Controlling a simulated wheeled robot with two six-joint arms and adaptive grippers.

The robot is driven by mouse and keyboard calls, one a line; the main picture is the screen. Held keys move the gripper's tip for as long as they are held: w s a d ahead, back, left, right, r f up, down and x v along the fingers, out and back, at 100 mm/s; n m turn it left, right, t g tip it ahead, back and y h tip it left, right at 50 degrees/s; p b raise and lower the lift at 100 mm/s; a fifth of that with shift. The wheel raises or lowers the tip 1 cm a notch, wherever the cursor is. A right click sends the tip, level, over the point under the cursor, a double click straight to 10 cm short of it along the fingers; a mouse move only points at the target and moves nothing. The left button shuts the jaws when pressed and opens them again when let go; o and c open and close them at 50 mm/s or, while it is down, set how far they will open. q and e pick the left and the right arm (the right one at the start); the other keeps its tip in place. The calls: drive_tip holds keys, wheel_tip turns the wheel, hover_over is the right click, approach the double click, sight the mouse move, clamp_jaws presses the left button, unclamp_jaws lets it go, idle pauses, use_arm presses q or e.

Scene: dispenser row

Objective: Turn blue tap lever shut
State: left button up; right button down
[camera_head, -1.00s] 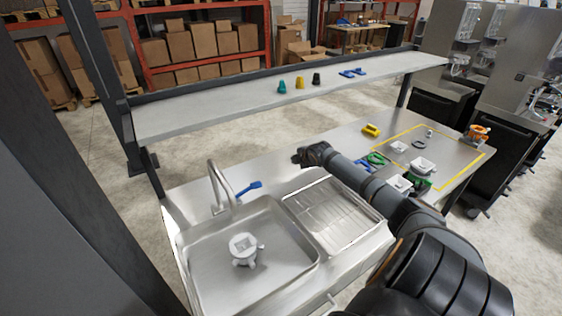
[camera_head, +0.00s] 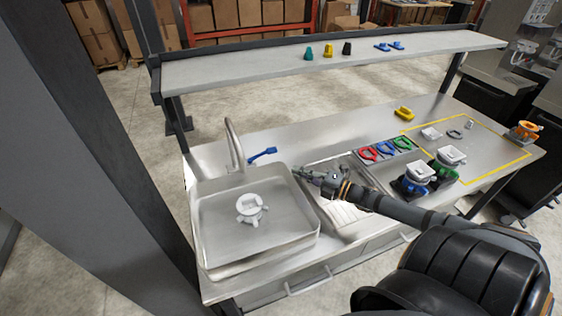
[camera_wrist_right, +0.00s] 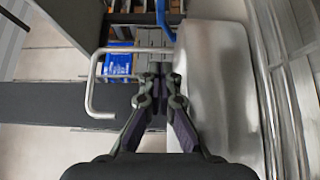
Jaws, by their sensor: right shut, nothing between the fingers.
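The blue tap lever (camera_head: 262,154) sticks out to the right from the base of the metal tap (camera_head: 236,150), behind the sink (camera_head: 310,236). In the right wrist view the lever (camera_wrist_right: 164,20) shows at the top edge, partly cut off, with the bent metal spout (camera_wrist_right: 92,85) at the left. My right gripper (camera_head: 297,171) is shut and empty, right of the lever and nearer the front, apart from it. In the wrist view its fingertips (camera_wrist_right: 157,70) meet below the lever. My left gripper is not in view.
A white part (camera_head: 251,208) sits in the sink. Right of it is the ribbed drainboard (camera_head: 338,212), under my right arm. Red, blue and green rings (camera_head: 385,149), dispensers (camera_head: 449,157) and a yellow ring (camera_head: 404,113) stand further right. A shelf (camera_head: 280,66) runs behind.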

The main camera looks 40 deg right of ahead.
sight(270, 153)
drive_tip(key=w+b, duration=0.1)
drive_tip(key=w, duration=0.2)
drive_tip(key=w+b, duration=0.1)
drive_tip(key=w, duration=0.2)
drive_tip(key=w+a+b, duration=0.1)
drive_tip(key=w+b, duration=0.1)
drive_tip(key=w, duration=0.1)
drive_tip(key=shift+w, duration=0.25)
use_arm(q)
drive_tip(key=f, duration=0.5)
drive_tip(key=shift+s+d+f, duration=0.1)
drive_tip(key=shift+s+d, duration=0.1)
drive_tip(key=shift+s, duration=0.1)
